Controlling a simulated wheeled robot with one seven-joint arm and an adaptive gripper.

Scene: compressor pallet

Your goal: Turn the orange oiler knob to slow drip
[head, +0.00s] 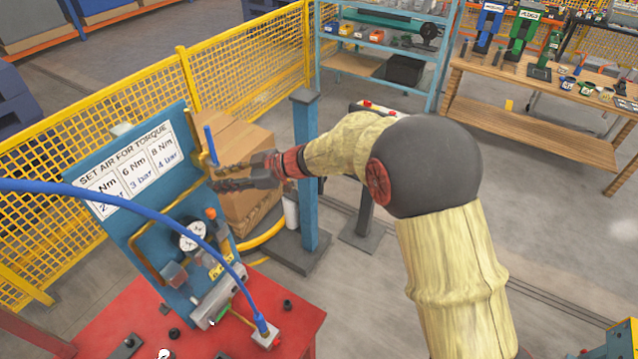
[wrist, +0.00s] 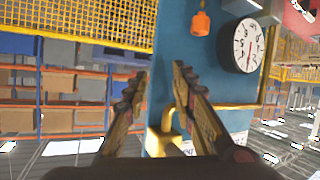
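The orange oiler knob (head: 210,213) sits on the blue panel (head: 135,225), just above and right of the white-faced gauges (head: 193,236). In the wrist view, the orange knob (wrist: 200,23) is near the top, left of a round gauge (wrist: 243,45). My gripper (head: 214,176) is in front of the panel's upper right edge, above the knob in the head view. In the wrist view, its two fingers (wrist: 158,76) are apart with nothing between them. The knob is clear of the fingers. Its setting cannot be read.
A "SET AIR FOR TORQUE" sign (head: 128,170) is on the panel. A bent brass pipe (head: 150,262) runs along it, and a blue hose (head: 130,203) crosses in front. The panel stands on a red table (head: 110,335). Cardboard boxes (head: 240,150) and a blue post (head: 307,180) stand behind.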

